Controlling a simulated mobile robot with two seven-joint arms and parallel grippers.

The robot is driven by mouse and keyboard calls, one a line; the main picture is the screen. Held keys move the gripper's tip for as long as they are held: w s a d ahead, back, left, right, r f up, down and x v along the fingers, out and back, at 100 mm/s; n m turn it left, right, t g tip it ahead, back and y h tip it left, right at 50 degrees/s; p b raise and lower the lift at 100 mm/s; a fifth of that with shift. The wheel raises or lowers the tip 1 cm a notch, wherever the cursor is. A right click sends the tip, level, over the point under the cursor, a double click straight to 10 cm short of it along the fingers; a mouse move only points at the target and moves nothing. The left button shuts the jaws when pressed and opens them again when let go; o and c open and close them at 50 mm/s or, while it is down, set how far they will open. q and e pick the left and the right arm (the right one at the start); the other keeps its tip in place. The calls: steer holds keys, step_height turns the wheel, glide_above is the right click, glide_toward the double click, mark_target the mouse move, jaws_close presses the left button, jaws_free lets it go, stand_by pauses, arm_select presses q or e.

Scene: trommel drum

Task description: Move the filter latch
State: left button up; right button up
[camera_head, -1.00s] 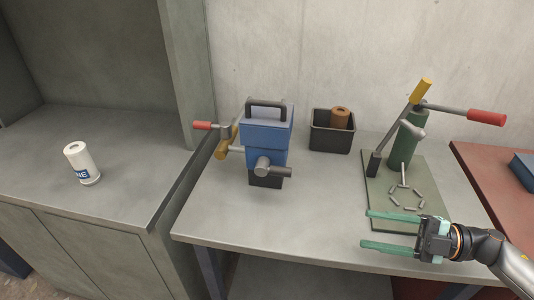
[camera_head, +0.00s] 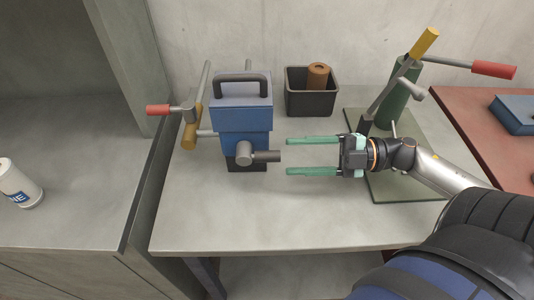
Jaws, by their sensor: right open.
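A blue boxy machine (camera_head: 242,114) with a black top handle stands on the grey bench. A grey cylindrical stub (camera_head: 264,156) sticks out of its lower front and points right; I cannot tell for sure whether this is the filter latch. A red-ended crank (camera_head: 158,110) and a brass-coloured cylinder (camera_head: 190,135) are on its left side. My right gripper (camera_head: 288,156) is open and empty, its two green fingers pointing left. Its fingertips are just right of the stub's end, one above and one below its line in the picture. My left gripper is not in view.
A black bin (camera_head: 308,102) with a brown roll (camera_head: 318,76) stands at the back. A green lever press (camera_head: 393,103) stands on a green board (camera_head: 400,187), partly behind my right arm. A white canister (camera_head: 18,185) is on the left counter. The bench front (camera_head: 250,215) is clear.

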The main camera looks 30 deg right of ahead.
mark_target(274, 157)
steer(key=x, duration=0.6)
steer(key=shift+w+a, duration=0.15)
jaws_close()
stand_by(0.4)
stand_by(1.0)
